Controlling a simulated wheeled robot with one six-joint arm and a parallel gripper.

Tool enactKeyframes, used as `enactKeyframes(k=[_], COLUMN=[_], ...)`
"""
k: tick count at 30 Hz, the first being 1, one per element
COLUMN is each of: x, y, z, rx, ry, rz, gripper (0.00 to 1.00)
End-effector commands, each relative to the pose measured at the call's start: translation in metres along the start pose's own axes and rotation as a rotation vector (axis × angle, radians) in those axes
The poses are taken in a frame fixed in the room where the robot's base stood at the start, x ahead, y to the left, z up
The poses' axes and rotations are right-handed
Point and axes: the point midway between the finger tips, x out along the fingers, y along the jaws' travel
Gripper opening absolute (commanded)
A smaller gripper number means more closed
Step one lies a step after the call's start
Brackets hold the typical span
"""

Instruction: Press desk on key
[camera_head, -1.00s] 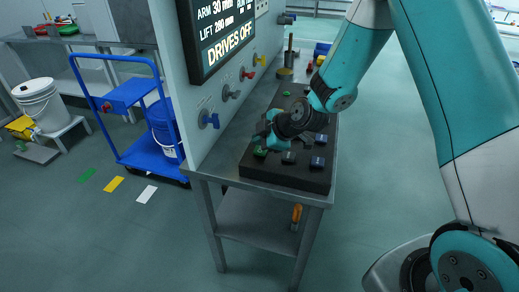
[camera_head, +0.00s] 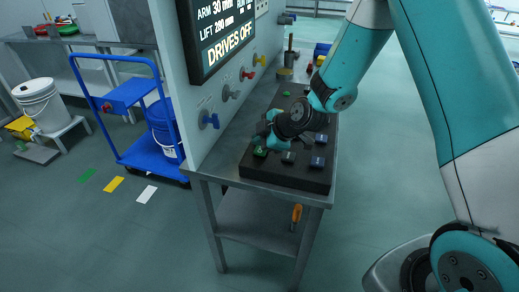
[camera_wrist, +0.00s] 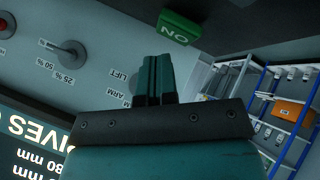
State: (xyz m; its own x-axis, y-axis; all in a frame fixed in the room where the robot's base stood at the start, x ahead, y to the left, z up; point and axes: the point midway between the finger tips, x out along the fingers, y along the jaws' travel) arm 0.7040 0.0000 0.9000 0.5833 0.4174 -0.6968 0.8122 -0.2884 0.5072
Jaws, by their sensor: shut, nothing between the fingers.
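The desk on key is a green key (camera_head: 260,152) at the near left corner of the dark key box on the metal desk. In the wrist view it shows upside down as a green block marked "ON" (camera_wrist: 178,28). My gripper (camera_head: 264,143) is at this key in the head view, with its fingers shut and empty. In the wrist view the closed fingertips (camera_wrist: 157,60) point toward the key, with a small gap in the picture. Whether they touch it I cannot tell. The screen (camera_head: 222,35) reads "DRIVES OFF".
Blue-capped keys (camera_head: 318,162) and a dark key (camera_head: 288,158) sit close beside the green one. The panel wall with blue (camera_head: 209,120), grey and other knobs rises left of the desk. Floor to the right is clear.

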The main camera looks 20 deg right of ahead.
Motion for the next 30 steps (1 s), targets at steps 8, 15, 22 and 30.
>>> enactKeyframes(k=[8, 15, 22, 30], x=[0.0002, 0.0045, 0.0052, 0.0052], y=[-0.0001, -0.0041, -0.0054, -0.0055], z=[0.0002, 0.0036, 0.0042, 0.0043], rx=[0.0, 0.0, 0.0, 0.0], ry=[0.0, 0.0, 0.0, 0.0], rz=[0.0, 0.001, 0.001, 0.0], gripper=[0.0, 0.0, 0.0, 0.0])
